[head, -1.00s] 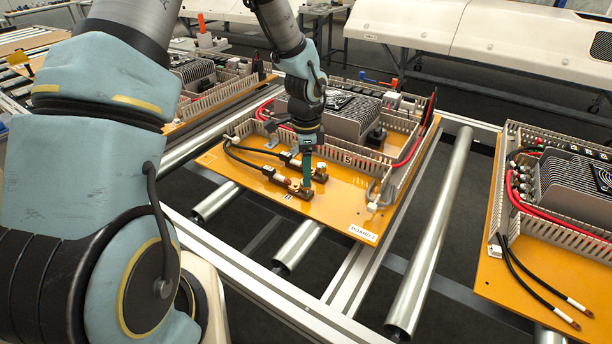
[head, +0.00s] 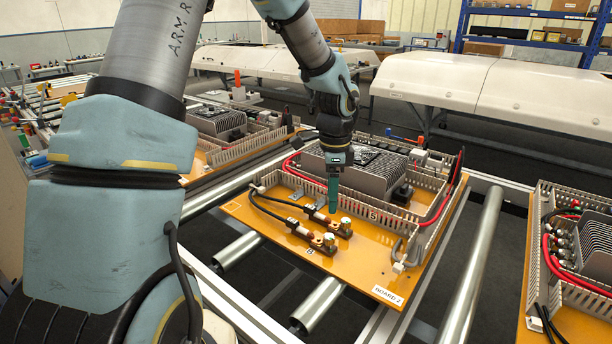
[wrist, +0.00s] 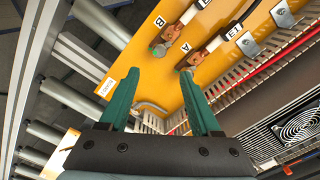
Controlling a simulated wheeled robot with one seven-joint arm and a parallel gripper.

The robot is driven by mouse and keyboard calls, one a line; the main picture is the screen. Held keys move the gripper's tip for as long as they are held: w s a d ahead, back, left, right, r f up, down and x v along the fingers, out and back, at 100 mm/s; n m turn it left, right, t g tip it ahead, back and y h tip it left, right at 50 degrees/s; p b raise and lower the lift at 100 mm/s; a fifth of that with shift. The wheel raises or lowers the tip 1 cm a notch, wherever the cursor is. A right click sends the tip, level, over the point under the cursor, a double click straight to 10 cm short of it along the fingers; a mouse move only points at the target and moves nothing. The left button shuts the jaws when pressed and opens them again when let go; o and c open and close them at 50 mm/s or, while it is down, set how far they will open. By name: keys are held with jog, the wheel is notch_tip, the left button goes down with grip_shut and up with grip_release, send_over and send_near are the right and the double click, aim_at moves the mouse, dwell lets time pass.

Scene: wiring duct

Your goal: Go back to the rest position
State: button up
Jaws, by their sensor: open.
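My gripper (head: 333,192) hangs above board 2 (head: 355,262), an orange panel on the roller conveyor. In the wrist view its two green fingers (wrist: 160,92) are apart with nothing between them. Below it in the head view, two black cables end in copper lugs at two terminals, the nearer one (head: 325,241) and the farther one (head: 342,226). In the wrist view the terminals marked B (wrist: 160,47) and A (wrist: 190,60) lie beyond the fingertips, apart from them. The slotted wiring duct (head: 380,222) runs along the board behind them.
A finned power unit with a fan (head: 365,165) and red cables stand behind the duct. Another board (head: 570,325) is at the right, and one (head: 225,125) at the back left. Metal rollers (head: 475,265) lie between the boards. White covers (head: 490,85) stand behind.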

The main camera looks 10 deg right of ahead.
jog(key=s+a+r+n, duration=0.1)
jog(key=s+a+n, duration=0.1)
jog(key=a+n, duration=0.4)
jog(key=s+a+r+n+t, duration=0.1)
jog(key=s+a+r+n, duration=0.1)
jog(key=a+n, duration=0.5)
jog(key=s+a+r+n, duration=0.2)
jog(key=a+n, duration=0.5)
jog(key=a, duration=0.7)
jog(key=shift+s+a+t, duration=0.25)
jog(key=shift+t, duration=0.05)
